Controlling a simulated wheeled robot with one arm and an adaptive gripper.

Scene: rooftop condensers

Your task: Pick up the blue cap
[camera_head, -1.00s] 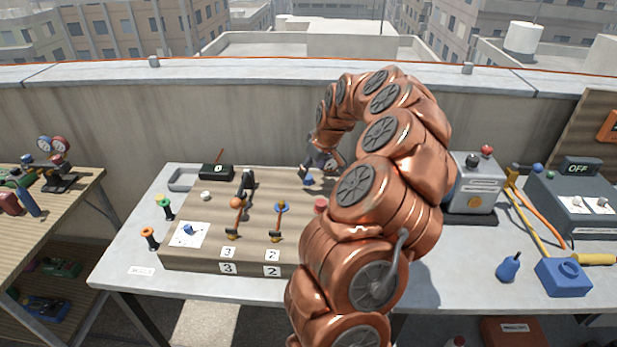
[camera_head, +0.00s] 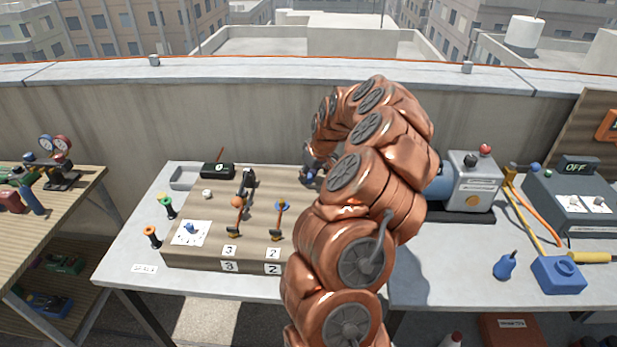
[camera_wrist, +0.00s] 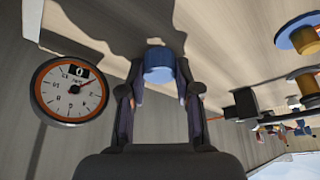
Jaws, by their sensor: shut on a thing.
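The blue cap (camera_wrist: 158,66) sits between the two fingertips of my gripper (camera_wrist: 160,90) in the wrist view, with both fingers against its sides. My gripper is shut on it. In the head view my gripper (camera_head: 313,168) is low at the back of the wooden panel (camera_head: 215,255), partly hidden behind my arm. A small dark blue patch of the cap (camera_head: 309,181) shows below it. I cannot tell whether the cap still touches the panel. Another small blue piece (camera_head: 190,229) is on a white card (camera_head: 182,239) at the panel's left.
An orange-rimmed gauge (camera_wrist: 68,90) is close to my gripper at left in the wrist view. Two levers with orange (camera_head: 238,203) and blue (camera_head: 281,205) parts stand on the panel. A motor unit (camera_head: 473,185) is right of my arm.

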